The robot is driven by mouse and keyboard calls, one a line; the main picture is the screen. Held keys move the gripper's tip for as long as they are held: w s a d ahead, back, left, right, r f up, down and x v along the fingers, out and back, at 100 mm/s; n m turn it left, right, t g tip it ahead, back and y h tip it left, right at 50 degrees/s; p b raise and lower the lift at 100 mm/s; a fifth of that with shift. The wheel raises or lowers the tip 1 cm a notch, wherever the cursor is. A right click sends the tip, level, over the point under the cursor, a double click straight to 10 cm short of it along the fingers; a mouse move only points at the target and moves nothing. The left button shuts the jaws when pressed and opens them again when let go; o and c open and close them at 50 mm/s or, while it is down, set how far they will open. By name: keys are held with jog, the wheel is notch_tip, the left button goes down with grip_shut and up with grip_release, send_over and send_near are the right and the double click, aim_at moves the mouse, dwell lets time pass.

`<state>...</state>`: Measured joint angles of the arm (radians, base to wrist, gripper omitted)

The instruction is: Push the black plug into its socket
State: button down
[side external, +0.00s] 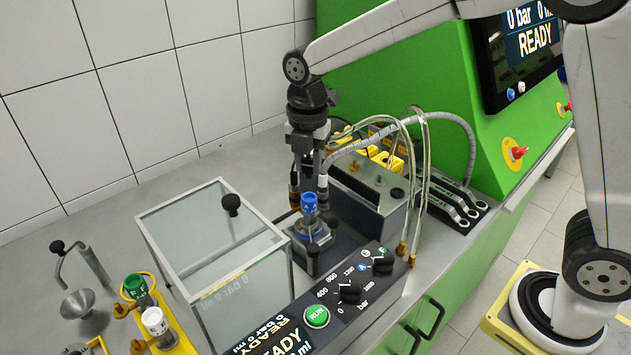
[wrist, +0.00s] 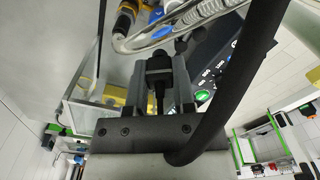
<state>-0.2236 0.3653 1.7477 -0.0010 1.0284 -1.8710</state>
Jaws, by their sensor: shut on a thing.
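My gripper (side external: 308,180) points down above the bench, just behind the blue-capped fitting (side external: 309,203). In the wrist view my gripper (wrist: 160,70) is shut on a black plug (wrist: 158,78), which sits between the two fingers with a dark lead running back toward the palm. In the side view the plug is too small and dark to tell from the fingers. I cannot make out the plug's socket in either view, nor whether the plug touches anything.
A clear box (side external: 215,240) with a black knob stands left of the gripper. A control panel (side external: 350,290) lies in front. A grey hose (side external: 435,118) and clear tubes arch close on the right. A green cabinet (side external: 400,80) stands behind. A yellow tray (side external: 175,330) holds fittings.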

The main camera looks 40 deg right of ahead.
aim_at(309, 177)
jog(key=shift+f, duration=2)
jog(key=shift+f, duration=0.9)
dwell(1.4)
jog(key=shift+c, duration=1.9)
grip_release()
jog(key=shift+r, duration=0.1)
jog(key=shift+r, duration=3.45)
